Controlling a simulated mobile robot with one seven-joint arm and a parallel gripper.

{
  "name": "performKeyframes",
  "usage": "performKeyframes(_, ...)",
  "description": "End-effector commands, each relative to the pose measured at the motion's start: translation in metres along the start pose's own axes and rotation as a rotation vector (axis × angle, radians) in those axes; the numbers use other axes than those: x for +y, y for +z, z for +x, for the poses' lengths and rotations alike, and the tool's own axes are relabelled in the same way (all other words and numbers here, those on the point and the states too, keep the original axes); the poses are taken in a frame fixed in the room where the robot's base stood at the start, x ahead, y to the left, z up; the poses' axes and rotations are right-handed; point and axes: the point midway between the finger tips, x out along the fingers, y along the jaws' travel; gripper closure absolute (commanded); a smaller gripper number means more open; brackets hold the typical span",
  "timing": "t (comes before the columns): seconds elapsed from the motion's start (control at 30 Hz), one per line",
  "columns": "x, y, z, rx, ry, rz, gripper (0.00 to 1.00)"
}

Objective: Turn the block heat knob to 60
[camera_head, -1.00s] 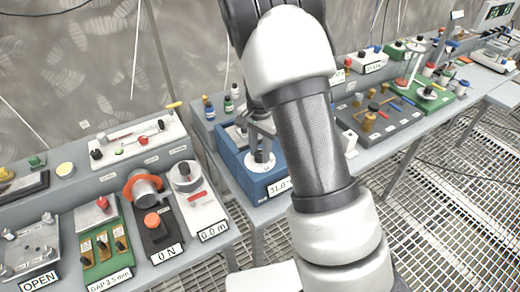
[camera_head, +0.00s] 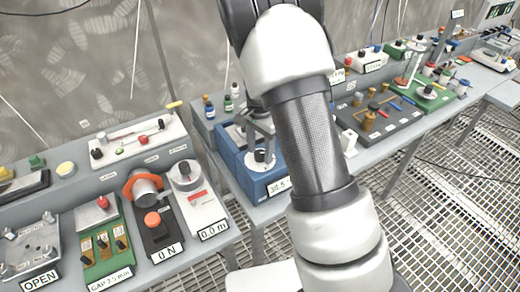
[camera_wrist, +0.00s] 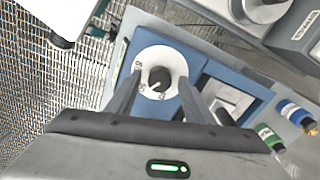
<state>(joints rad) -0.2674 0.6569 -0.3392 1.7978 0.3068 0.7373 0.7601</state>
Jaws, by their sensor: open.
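The block heat knob (camera_wrist: 159,79) is a small black knob on a round white dial (camera_wrist: 150,66) with dark number marks. The dial sits on a blue block heater (camera_wrist: 181,46); the heater also shows in the head view (camera_head: 231,156), with the knob (camera_head: 260,156) on its top. My gripper (camera_wrist: 160,80) is open, its two fingers on either side of the knob in the wrist view; I cannot tell whether they touch it. The heater's front display (camera_head: 279,186) reads about 38.5.
Left of the heater, a grey bench holds a device labelled 0.0 m (camera_head: 213,229), one labelled 0 N (camera_head: 167,252) and a plate device labelled OPEN (camera_head: 39,281). Small bottles (camera_head: 227,104) stand behind the heater. Tools and racks fill the bench to the right.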

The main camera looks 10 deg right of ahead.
Motion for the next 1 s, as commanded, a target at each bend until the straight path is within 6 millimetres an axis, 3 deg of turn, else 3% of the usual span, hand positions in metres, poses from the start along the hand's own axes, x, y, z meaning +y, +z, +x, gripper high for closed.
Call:
performKeyframes(0.27,-0.001,0.000,-0.015,0.000,-0.003,-0.001,0.53)
performKeyframes(0.8,-0.001,-0.001,-0.139,0.002,-0.004,-0.001,0.53)
performKeyframes(1.0,0.000,0.000,-0.166,0.000,-0.001,-0.001,0.53)
